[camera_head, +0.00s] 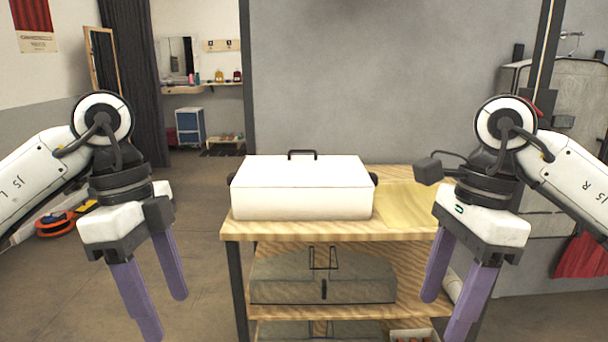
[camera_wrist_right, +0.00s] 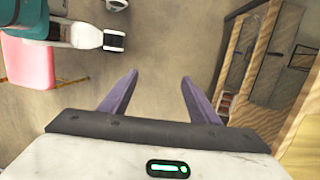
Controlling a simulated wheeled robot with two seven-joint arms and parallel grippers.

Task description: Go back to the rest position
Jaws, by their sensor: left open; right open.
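My left gripper (camera_head: 160,306) hangs open and empty to the left of the wooden shelf unit, its purple fingers pointing down. My right gripper (camera_head: 447,315) is open and empty at the right end of the shelf unit, fingers also pointing down. In the right wrist view the right gripper (camera_wrist_right: 157,83) shows its two fingers apart with bare floor between them. Neither gripper touches anything that I can see.
A white lidded box (camera_head: 300,197) with black handles stands on the wooden shelf unit (camera_head: 410,236). A grey box (camera_head: 322,280) sits on the shelf below. An orange object (camera_head: 55,224) lies on the floor at left. A grey cabinet (camera_head: 562,110) stands at right.

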